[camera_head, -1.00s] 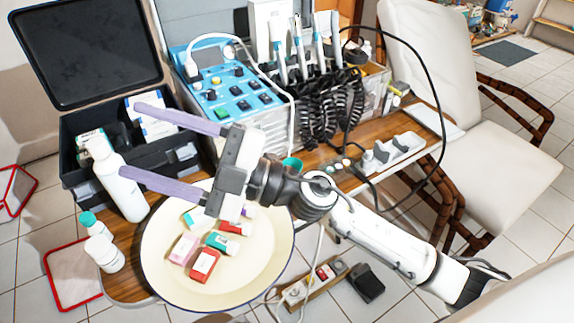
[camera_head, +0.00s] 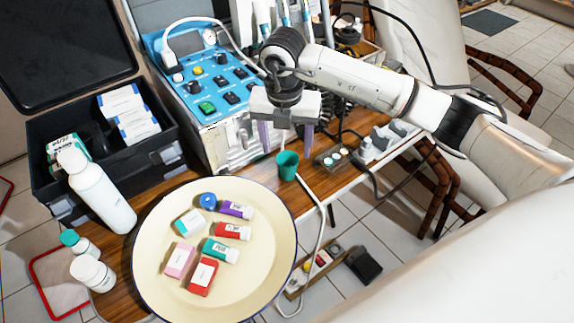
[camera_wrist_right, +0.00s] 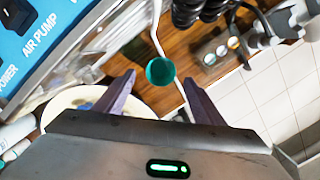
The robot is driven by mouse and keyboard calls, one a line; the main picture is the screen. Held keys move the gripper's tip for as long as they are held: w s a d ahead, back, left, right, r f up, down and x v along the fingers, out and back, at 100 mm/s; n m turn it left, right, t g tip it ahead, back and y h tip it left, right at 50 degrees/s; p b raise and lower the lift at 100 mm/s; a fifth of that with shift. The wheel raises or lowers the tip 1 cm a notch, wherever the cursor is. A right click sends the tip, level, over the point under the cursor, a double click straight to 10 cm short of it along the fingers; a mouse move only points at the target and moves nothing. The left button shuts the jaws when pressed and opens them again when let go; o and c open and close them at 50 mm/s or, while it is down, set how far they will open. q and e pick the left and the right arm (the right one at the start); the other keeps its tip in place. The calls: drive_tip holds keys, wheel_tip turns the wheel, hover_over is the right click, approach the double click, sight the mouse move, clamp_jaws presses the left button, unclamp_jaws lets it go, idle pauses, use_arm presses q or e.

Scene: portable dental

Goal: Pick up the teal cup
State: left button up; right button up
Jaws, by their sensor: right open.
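The teal cup (camera_head: 288,166) stands upright on the wooden table (camera_head: 318,183), just right of the large cream plate. My right gripper (camera_head: 286,138) is above and slightly behind the cup, fingers pointing down, open and empty. In the right wrist view the cup (camera_wrist_right: 160,71) shows from above, ahead of and between the two purple fingers (camera_wrist_right: 158,98); it is not gripped. My left gripper is not in view.
The cream plate (camera_head: 150,262) holds several small boxes and bottles. A blue control unit (camera_head: 205,85) stands behind. A white tube (camera_head: 322,215) hangs near the cup. White bottles (camera_head: 100,190) and a black case (camera_head: 170,160) stand left.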

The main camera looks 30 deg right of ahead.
sight(288, 161)
drive_tip(key=f, duration=0.6)
drive_tip(key=shift+w+d+f, duration=0.25)
drive_tip(key=shift+d+f, duration=0.05)
drive_tip(key=shift+d, duration=0.05)
drive_tip(key=shift+c, duration=0.3)
drive_tip(key=c, duration=1)
